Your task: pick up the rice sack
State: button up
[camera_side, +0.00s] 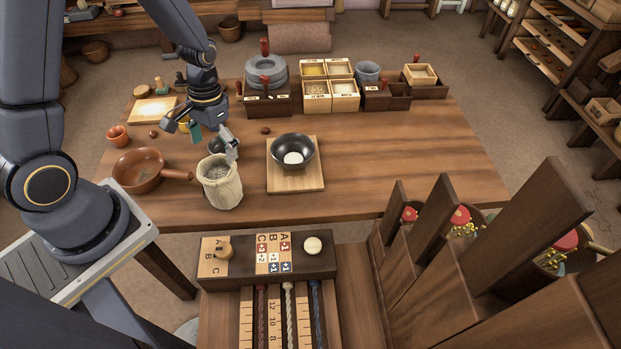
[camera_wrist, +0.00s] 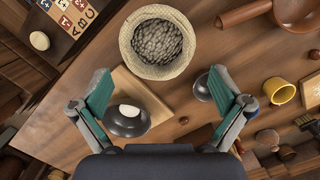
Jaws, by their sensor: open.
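A pale woven sack (camera_side: 221,190) stands upright and open at the front edge of the table. In the wrist view the sack (camera_wrist: 156,71) is at the top centre, its mouth full of grey, grain-like lumps; I cannot tell whether they are rice. My gripper (camera_side: 207,138) is open and empty, above the table and behind the sack in the side view. In the wrist view my gripper (camera_wrist: 160,88) has its two green-padded fingers spread wide, with the sack beyond the tips and apart from them.
A brown pan (camera_side: 138,171) stands left of the sack, its handle reaching close to it. A small grey bowl (camera_wrist: 203,89) lies near one finger. A black bowl (camera_side: 293,150) sits on a wooden board (camera_side: 312,184) to the right. Bare table (camera_side: 400,160) lies farther right.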

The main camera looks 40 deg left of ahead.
aim_at(216, 158)
jog(key=f, duration=0.3)
jog(key=shift+s+f, duration=0.1)
jog(key=shift+s, duration=0.2)
jog(key=f, duration=0.1)
jog(key=s+f, duration=0.1)
jog(key=f, duration=0.3)
jog(key=shift+s+d, duration=0.15)
jog(key=shift+d, duration=0.1)
jog(key=c, duration=1)
